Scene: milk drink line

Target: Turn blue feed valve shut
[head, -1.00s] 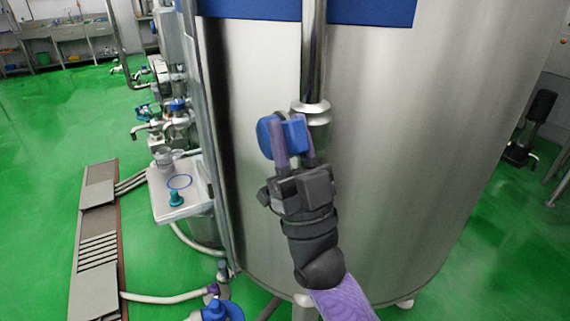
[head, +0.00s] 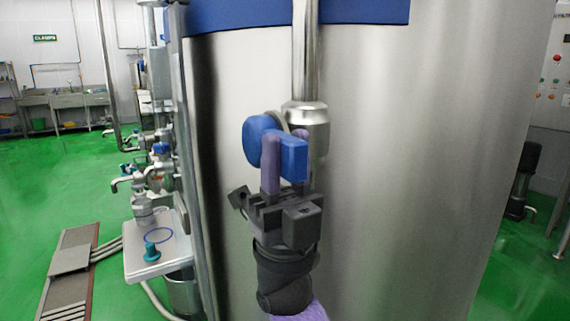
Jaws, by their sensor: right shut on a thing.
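The blue feed valve handle (head: 262,140) sits on a vertical steel pipe (head: 304,60) in front of the large steel tank. My right gripper (head: 285,165) reaches up from below, with its purple fingers around the blue handle, shut on it. The right finger is mostly hidden behind the handle's right part. A steel fitting (head: 308,118) on the pipe is just behind and right of the handle. My left gripper is not in the picture.
The steel tank (head: 420,140) fills the middle and right. At left, a small shelf (head: 135,262) holds a teal knob (head: 151,252) and a blue ring. Several taps and valves stand above it. Green floor (head: 40,190) is open at far left.

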